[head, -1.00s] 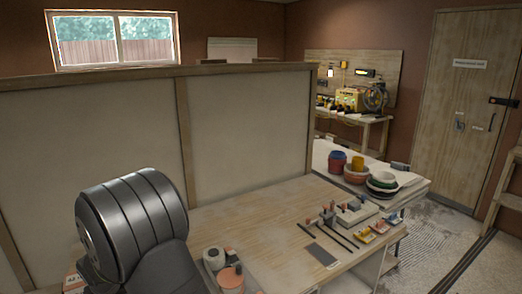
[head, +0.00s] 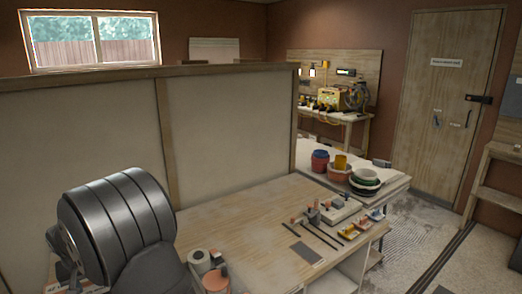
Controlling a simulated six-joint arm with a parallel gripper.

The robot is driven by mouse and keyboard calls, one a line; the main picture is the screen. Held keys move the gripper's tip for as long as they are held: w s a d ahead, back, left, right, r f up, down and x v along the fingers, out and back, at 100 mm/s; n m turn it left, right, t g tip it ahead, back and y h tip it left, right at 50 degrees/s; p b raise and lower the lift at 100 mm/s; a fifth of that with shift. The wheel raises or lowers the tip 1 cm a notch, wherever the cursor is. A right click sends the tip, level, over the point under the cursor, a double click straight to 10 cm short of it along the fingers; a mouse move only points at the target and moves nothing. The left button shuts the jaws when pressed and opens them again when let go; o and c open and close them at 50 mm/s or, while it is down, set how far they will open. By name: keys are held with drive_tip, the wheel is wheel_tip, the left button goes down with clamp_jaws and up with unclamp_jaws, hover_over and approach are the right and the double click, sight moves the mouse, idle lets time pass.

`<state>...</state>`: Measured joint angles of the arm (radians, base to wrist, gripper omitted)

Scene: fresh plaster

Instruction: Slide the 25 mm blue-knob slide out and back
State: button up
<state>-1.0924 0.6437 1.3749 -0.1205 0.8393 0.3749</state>
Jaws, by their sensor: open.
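The slide fixtures stand on the wooden bench (head: 225,212), small and at its right end in the head view. A pale block (head: 340,212) with small knobs sits there, with a grey-blue block (head: 313,216) beside it. Two thin dark strips (head: 322,237) lie in front. I cannot pick out a blue knob or tell which fixture is the 25 mm slide. My dark grey arm link fills the lower left. My gripper is not in view.
A dark flat plate (head: 306,253) and yellow parts (head: 348,232) lie near the bench's front right. A white roll (head: 199,262) and an orange-topped tub (head: 215,280) stand near my arm. Stacked bowls (head: 365,180) stand behind. A plaster panel (head: 228,130) closes the back. The bench's middle is clear.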

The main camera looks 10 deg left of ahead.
clamp_jaws()
drive_tip(key=s+d+r+m+t+y, duration=0.15)
drive_tip(key=d+m+y, duration=0.3)
drive_tip(key=d, duration=0.85)
drive_tip(key=w+a+f, duration=0.1)
drive_tip(key=a+f, duration=0.7)
drive_tip(key=a, duration=0.1)
drive_tip(key=shift+a+f+m, duration=0.15)
drive_tip(key=shift+f+m, duration=0.05)
drive_tip(key=shift+m, duration=0.25)
